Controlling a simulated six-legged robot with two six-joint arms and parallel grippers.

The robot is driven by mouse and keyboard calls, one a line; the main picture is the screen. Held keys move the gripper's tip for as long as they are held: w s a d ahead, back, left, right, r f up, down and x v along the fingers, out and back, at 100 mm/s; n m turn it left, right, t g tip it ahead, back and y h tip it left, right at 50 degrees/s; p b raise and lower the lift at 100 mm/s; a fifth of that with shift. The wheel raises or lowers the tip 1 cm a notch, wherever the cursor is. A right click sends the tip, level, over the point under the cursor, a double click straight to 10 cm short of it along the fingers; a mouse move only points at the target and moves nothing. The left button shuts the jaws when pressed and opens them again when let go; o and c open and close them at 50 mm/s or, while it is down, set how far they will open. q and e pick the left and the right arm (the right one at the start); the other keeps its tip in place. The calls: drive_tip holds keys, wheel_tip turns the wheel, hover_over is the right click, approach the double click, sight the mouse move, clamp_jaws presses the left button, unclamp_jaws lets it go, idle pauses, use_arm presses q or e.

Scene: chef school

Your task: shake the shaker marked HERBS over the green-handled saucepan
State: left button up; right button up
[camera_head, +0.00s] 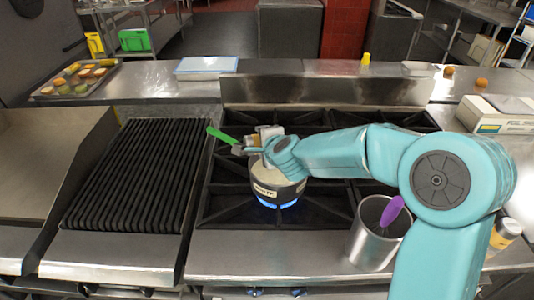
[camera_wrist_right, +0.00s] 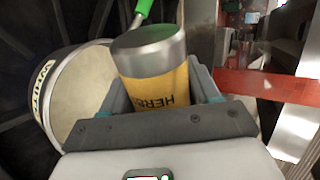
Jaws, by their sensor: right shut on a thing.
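The saucepan (camera_head: 277,187) stands on a lit front burner, its green handle (camera_head: 221,135) pointing to the back left. It carries a white label and holds something pale. My right gripper (camera_head: 256,149) is just above and behind the pan's rim, and my arm hides part of the pan. In the right wrist view, the gripper (camera_wrist_right: 163,88) is shut on the yellow HERBS shaker (camera_wrist_right: 160,85), which has a silver end. Its lettering appears upside down there. The saucepan (camera_wrist_right: 80,95) lies beside it on the left. My left gripper is not in view.
A steel container (camera_head: 368,240) with a purple-handled tool (camera_head: 391,210) stands right of the burner. A ridged grill (camera_head: 137,180) is to the left. A food tray (camera_head: 77,80) and a blue-edged white board (camera_head: 206,66) lie on the back counter. A yellow-bodied jar (camera_head: 503,235) stands at the right.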

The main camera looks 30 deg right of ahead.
drive_tip(key=m+y+b, duration=0.1)
drive_tip(key=b, duration=0.1)
drive_tip(key=r+m+t+y+b, duration=0.1)
drive_tip(key=b, duration=0.1)
drive_tip(key=shift+s+d, duration=0.1)
drive_tip(key=shift+d, duration=0.1)
drive_tip(key=shift+a+r+m+y+b, duration=0.1)
drive_tip(key=shift+r+m+y+b, duration=0.15)
drive_tip(key=shift+m+y+b, duration=0.25)
drive_tip(key=shift+r, duration=0.3)
